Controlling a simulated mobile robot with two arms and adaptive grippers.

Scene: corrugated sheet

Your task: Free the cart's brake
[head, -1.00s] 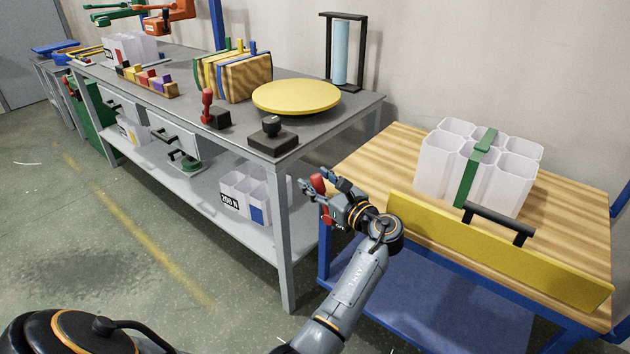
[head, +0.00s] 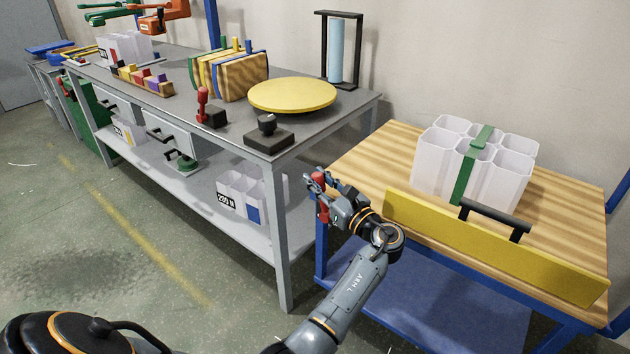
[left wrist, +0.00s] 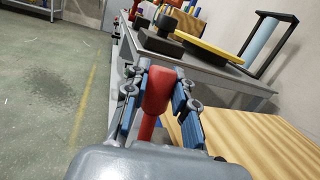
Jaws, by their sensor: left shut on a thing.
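The cart (head: 385,155) has a wooden top, a blue frame and a yellow board along its front edge. Its red brake handle (head: 321,211) stands at the cart's left side, near the grey table. My left gripper (head: 318,182) is shut on the red handle, with a finger on each side of it. In the left wrist view, the red handle (left wrist: 157,92) stands nearly upright between the blue-padded fingers of the gripper (left wrist: 154,76). The handle's lower end and its mount are partly hidden by my gripper. My right gripper is not in view.
The grey table (head: 345,113) stands close to the cart's left, its corner leg near my gripper. It carries a yellow disc (head: 292,95) and a black knob block (head: 268,133). White bins with a green strap (head: 463,180) stand on the cart. The floor at left is clear.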

